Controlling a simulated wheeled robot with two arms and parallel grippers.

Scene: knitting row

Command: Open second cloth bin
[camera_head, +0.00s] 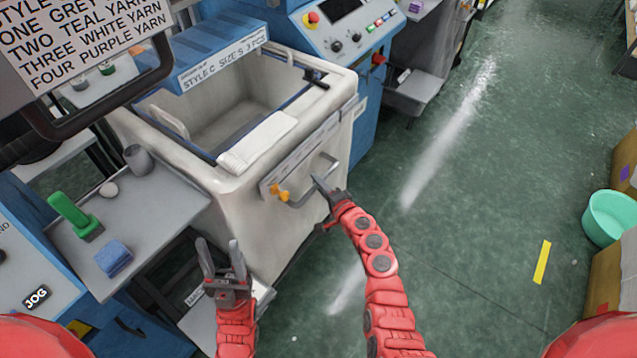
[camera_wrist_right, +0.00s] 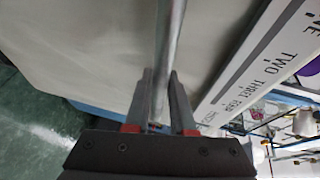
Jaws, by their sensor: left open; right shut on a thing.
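The cloth bin (camera_head: 205,158) is a cream box under a blue machine, with a grey bar handle (camera_head: 313,190) on its front. Its open top shows an empty-looking inside and a folded white cloth on the front rim. My right gripper (camera_head: 326,186) is at the handle. In the right wrist view the handle (camera_wrist_right: 170,50) runs between the two fingers of my right gripper (camera_wrist_right: 160,95), which are shut on it. My left gripper (camera_head: 220,258) is open and empty, in front of the bin's lower left side, apart from it. Which bin is second I cannot tell.
A grey side shelf (camera_head: 140,215) holds a green-handled brush (camera_head: 75,215) and a blue sponge (camera_head: 113,258). Green floor (camera_head: 450,200) is clear to the right. A teal tub (camera_head: 610,217) stands at the far right.

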